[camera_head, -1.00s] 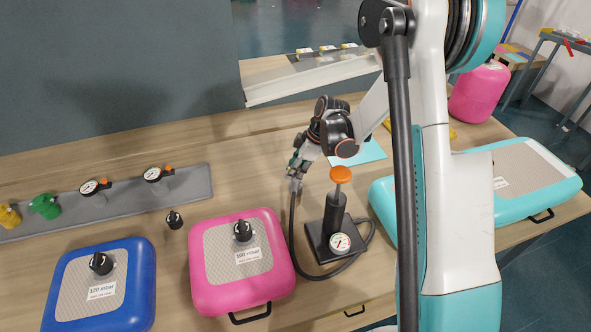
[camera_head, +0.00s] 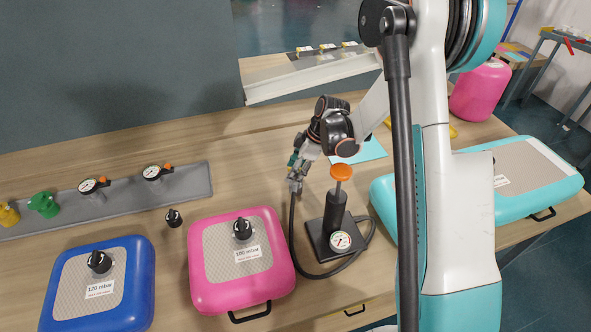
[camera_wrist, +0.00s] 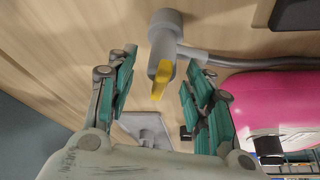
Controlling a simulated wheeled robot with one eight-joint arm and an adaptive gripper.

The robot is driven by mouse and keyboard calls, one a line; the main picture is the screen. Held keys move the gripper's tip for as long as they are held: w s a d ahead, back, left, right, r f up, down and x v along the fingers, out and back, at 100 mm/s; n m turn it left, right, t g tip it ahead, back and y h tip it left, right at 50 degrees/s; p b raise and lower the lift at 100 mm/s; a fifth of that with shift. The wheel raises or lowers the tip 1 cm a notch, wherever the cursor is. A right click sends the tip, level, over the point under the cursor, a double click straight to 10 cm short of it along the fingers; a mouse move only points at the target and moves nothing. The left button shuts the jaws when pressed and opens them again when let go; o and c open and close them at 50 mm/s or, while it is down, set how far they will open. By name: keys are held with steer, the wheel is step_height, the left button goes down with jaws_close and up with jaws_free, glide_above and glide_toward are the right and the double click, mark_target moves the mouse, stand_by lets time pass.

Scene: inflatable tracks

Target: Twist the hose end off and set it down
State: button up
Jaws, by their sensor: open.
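The grey hose end (camera_wrist: 163,40) with a yellow lever (camera_wrist: 161,83) shows in the wrist view, and its grey hose (camera_wrist: 240,62) runs off to the right. My gripper (camera_wrist: 162,75) is open, with one green-padded finger on each side of the yellow lever. Gaps show between the pads and the hose end. In the head view my gripper (camera_head: 296,172) is at the upper end of the black-looking hose (camera_head: 293,225), left of the hand pump (camera_head: 335,213) with its orange knob. The hose end itself is mostly hidden by the gripper there.
A pink cushion (camera_head: 213,282) labelled 100 mbar and a blue cushion (camera_head: 70,312) labelled 120 mbar lie at the front left. A small black cap (camera_head: 173,219) stands behind them. A grey rail (camera_head: 128,193) carries gauges. Bare table lies left of my gripper.

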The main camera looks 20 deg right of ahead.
steer(key=v, duration=1.2)
steer(key=s+a+r+m+t+h+b, duration=0.1)
steer(key=s+a+r+m+b, duration=0.1)
steer(key=s+r+m, duration=0.3)
steer(key=s+a+r+m+t+h+b, duration=0.1)
steer(key=s+m, duration=0.3)
steer(key=s, duration=0.6)
steer(key=s+a+r+m+t+h+b, duration=0.1)
steer(key=s+m+t+h+b, duration=0.1)
steer(key=s, duration=0.8)
steer(key=m+t+b, duration=0.1)
steer(key=m, duration=0.1)
steer(key=shift+s+m+t, duration=0.3)
steer(key=shift+s, duration=0.1)
